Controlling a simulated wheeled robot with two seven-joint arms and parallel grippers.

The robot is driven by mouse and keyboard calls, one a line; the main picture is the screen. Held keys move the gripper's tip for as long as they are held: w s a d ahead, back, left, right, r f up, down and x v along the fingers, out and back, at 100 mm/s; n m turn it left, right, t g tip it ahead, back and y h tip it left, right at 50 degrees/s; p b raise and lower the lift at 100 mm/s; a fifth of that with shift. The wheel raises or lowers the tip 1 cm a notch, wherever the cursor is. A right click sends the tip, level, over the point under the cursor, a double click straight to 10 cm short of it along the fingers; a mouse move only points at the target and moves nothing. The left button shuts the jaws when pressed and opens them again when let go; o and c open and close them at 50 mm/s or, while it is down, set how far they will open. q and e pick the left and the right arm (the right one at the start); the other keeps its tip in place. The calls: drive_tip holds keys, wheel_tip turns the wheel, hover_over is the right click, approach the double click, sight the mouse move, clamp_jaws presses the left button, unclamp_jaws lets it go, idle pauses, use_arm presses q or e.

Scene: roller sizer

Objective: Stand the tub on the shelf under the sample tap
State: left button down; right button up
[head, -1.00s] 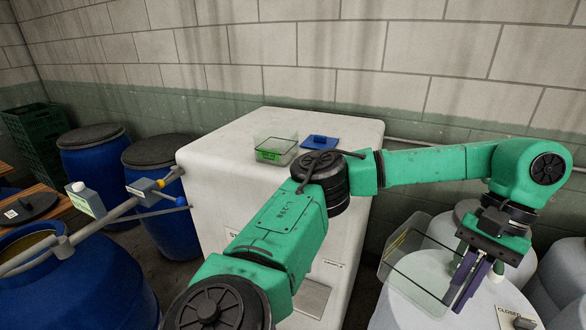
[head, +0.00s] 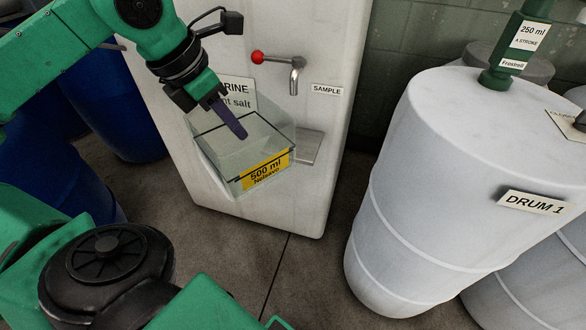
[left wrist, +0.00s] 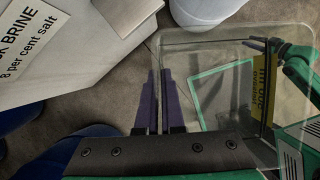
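A clear tub (head: 262,183) with a yellow "500 ml" label hangs in front of the white brine tank. My left gripper (head: 238,130) is shut on its wall; in the left wrist view the purple fingers (left wrist: 163,100) pinch the rim of the tub (left wrist: 215,60). The sample tap (head: 295,75) is a metal spout with a red-knobbed lever beside a SAMPLE label. The small metal shelf (head: 311,147) is below the tap and looks empty. The tub is left of the shelf and hides its left edge; I cannot tell whether they touch.
The white tank (head: 345,65) carries a brine sign partly hidden by my gripper. A white drum (head: 420,180) labelled DRUM 1, with a green pump (head: 500,75), stands to the right. Blue drums (head: 125,120) stand at the left. Floor (head: 300,270) shows between tank and drum.

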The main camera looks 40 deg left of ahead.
use_arm(q)
wheel_tip(320, 180, down, 8)
drive_tip(key=s+n+y+b, duration=0.2)
drive_tip(key=n+y+b, duration=0.1)
drive_tip(key=n+b, duration=0.35)
drive_tip(key=w+a+p, duration=0.2)
drive_tip(key=w+a, duration=0.2)
drive_tip(key=w, duration=0.5)
drive_tip(key=w+a+p, duration=0.2)
drive_tip(key=w+a, duration=0.1)
drive_tip(key=w, duration=0.6)
use_arm(e)
drive_tip(key=d+r+g+h, duration=0.1)
drive_tip(key=d+r+g, duration=0.1)
drive_tip(key=d+r, duration=0.15)
use_arm(q)
wheel_tip(320, 180, down, 7)
drive_tip(key=shift+r+b, duration=0.15)
drive_tip(key=shift+b, duration=1.1)
drive_tip(key=shift+w, duration=0.15)
use_arm(e)
drive_tip(key=w+a+f+t+y, duration=0.1)
drive_tip(key=a+f+t+y, duration=0.1)
drive_tip(key=a, duration=0.3)
drive_tip(key=shift+w+a+f+t, duration=0.2)
drive_tip(key=shift+w+t, duration=0.1)
drive_tip(key=shift+w, duration=0.1)
drive_tip(key=shift+a, duration=0.1)
